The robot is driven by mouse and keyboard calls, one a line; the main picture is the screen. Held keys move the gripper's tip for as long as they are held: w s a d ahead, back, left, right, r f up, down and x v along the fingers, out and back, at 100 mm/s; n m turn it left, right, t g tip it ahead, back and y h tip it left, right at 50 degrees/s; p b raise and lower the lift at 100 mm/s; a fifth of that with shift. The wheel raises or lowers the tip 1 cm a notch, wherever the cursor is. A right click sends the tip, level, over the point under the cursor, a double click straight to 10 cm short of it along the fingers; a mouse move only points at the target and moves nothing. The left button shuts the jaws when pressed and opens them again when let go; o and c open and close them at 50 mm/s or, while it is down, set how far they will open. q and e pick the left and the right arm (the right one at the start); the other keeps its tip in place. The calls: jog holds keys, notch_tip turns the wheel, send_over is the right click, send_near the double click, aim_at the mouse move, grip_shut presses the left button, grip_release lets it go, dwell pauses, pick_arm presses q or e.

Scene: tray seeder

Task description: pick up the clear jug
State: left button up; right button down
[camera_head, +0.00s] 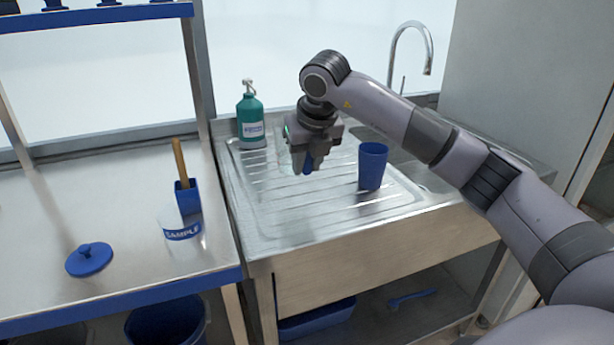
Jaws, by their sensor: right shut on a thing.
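The clear jug (284,160) stands on the ribbed drainboard of the sink unit, and it is faint and mostly hidden behind my right gripper. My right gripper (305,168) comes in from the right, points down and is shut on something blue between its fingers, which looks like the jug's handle. Whether the jug is lifted off the drainboard cannot be told. My left gripper is not in view.
A blue cup (372,166) stands just right of my gripper. A green bottle (250,120) stands behind left. The steel drainboard (310,222) is clear in front. A tap (427,55) rises at the back right. A sample tub (183,231), blue scoop (187,198) and blue lid (89,259) are on the left bench.

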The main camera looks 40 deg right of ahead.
notch_tip(320, 180, up, 9)
jog(key=shift+r+p, duration=0.1)
jog(key=shift+p, duration=0.2)
jog(key=shift+r, duration=1.5)
